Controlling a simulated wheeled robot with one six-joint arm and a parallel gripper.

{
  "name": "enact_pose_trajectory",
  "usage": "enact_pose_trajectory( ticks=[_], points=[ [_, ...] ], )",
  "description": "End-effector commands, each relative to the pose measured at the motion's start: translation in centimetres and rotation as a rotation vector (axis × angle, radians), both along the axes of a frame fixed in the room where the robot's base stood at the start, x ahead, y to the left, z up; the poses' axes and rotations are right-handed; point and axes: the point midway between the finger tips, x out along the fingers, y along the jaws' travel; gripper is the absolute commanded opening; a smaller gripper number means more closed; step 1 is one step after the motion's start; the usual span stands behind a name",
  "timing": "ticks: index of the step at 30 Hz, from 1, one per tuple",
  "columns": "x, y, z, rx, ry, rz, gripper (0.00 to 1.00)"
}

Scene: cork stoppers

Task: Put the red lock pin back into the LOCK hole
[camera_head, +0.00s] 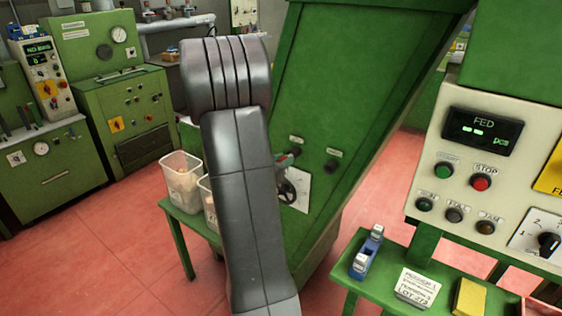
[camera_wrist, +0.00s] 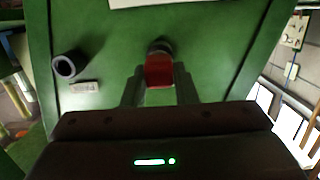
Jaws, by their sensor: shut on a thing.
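In the wrist view my gripper (camera_wrist: 160,79) is shut on the red lock pin (camera_wrist: 158,71), with one finger on each side of it. The pin's far end meets a dark round collar (camera_wrist: 160,45) on the green panel; I cannot tell whether it is inside or just in front. A second round grey socket (camera_wrist: 66,66) is open on the left, with a small label (camera_wrist: 84,87) beside it that I cannot read. In the head view my arm hides most of the gripper; a small red and grey part shows near the panel (camera_head: 285,159).
Clear bins (camera_head: 180,182) stand on a green bench left of my arm. A side table with a blue tool (camera_head: 367,254) and yellow block (camera_head: 469,297) is at lower right.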

Motion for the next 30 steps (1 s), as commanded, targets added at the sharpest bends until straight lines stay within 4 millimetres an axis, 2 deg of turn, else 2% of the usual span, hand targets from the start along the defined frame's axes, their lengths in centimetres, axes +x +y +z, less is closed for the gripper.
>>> enact_pose_trajectory(
  ticks=[30],
  points=[
    [1.2,-0.9,0.0,0.001,-0.001,0.0,0.0]
  ],
)
